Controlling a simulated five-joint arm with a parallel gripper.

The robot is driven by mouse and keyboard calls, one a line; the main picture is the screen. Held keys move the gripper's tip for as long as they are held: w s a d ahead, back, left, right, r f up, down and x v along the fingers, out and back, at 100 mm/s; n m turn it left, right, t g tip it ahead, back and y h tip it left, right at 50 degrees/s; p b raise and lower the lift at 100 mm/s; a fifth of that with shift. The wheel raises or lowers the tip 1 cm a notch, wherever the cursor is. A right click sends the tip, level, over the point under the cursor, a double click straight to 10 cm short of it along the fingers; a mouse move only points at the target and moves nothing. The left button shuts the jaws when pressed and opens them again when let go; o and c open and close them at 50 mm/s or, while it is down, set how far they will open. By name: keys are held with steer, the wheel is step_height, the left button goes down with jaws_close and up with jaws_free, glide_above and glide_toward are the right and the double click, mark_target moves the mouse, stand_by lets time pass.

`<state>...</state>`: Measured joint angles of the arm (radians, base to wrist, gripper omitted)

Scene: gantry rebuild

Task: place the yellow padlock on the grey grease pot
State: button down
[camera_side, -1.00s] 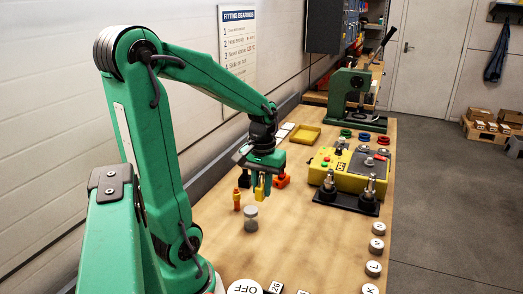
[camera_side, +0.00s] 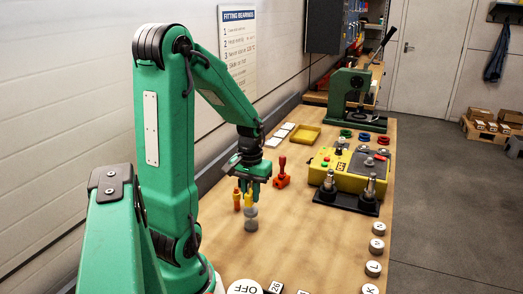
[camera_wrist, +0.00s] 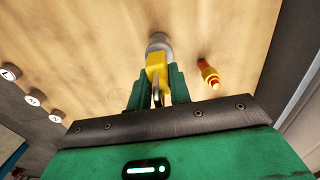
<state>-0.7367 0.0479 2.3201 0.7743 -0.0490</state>
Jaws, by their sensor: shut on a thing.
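My gripper (camera_side: 249,188) is shut on the yellow padlock (camera_side: 248,201), which hangs below the fingers in the side view. The grey grease pot (camera_side: 251,221) stands upright on the bench directly beneath the padlock. The padlock's lower end is at the pot's top; I cannot tell whether they touch. In the wrist view, the padlock (camera_wrist: 157,64) sits between the two green fingers of my gripper (camera_wrist: 158,88), its metal shackle towards the wrist. It covers part of the grease pot (camera_wrist: 160,42).
A small orange-and-yellow object (camera_side: 237,200) stands close left of the pot, near my gripper. A red-handled object (camera_side: 281,176) stands behind to the right. A yellow control box (camera_side: 345,174) and a black stand with metal posts (camera_side: 345,201) are further right.

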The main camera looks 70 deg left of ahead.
steer(key=shift+f, duration=0.9)
steer(key=shift+f, duration=0.15)
steer(key=c, duration=1.3)
jaws_free()
step_height(320, 180, up, 12)
steer(key=shift+r, duration=0.2)
steer(key=d+r+m+t, duration=0.2)
steer(key=d+m, duration=0.2)
steer(key=d, duration=0.6)
steer(key=d+r+m+t, duration=0.2)
steer(key=d+m, duration=0.3)
steer(key=d, duration=0.5)
steer(key=shift+d+t, duration=0.25)
steer(key=shift+t, duration=0.55)
